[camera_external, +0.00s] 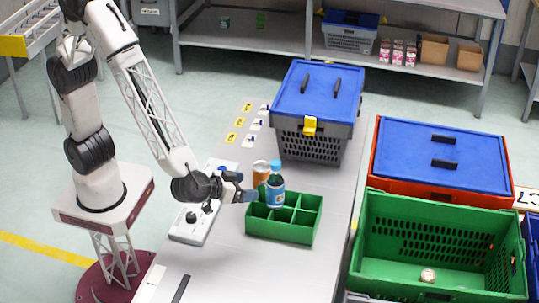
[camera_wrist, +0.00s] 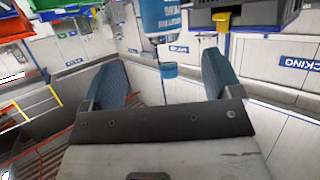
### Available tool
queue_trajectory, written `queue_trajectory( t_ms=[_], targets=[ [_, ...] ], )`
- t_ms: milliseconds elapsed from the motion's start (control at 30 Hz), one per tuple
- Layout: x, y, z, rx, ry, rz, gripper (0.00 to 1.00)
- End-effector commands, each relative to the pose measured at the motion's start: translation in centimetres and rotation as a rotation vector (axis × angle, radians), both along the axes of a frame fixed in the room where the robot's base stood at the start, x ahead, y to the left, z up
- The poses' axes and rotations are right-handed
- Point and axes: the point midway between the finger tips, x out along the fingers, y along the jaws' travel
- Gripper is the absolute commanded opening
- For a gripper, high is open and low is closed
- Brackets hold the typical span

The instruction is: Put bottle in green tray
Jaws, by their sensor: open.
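The bottle (camera_external: 276,191), blue with a light blue cap and a printed label, is upright at the back of the green tray (camera_external: 283,234). It overlaps a rear compartment in the picture; I cannot tell whether its base rests inside. The tray is divided into several compartments and sits on the grey table. My gripper (camera_external: 243,188) is open and held roughly level, just left of the bottle. In the wrist view the bottle (camera_wrist: 163,14) appears upside down, ahead of and between my two blue fingers (camera_wrist: 165,85), with no clear contact.
A grey crate with a blue lid (camera_external: 318,92) is at the table's back. A large green crate (camera_external: 440,240) and a red tote with a blue lid (camera_external: 443,155) are to the right. The table front is mostly clear.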

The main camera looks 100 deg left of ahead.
Motion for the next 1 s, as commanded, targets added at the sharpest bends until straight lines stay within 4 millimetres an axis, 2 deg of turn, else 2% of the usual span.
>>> queue_trajectory(
  t_ms=[267, 400, 533, 767, 1000],
  targets=[
    [0.6, 0.2, 2.8, -0.105, -0.031, -0.136, 0.84],
    [0.5, 0.1, 5.3, -0.195, -0.039, -0.268, 0.84],
    [-0.5, 0.0, 7.7, -0.273, -0.026, -0.404, 0.84],
    [-4.2, 0.0, 11.3, -0.372, 0.056, -0.621, 0.84],
    [-10.4, 1.1, 13.6, -0.42, 0.217, -0.789, 0.84]
  ],
)
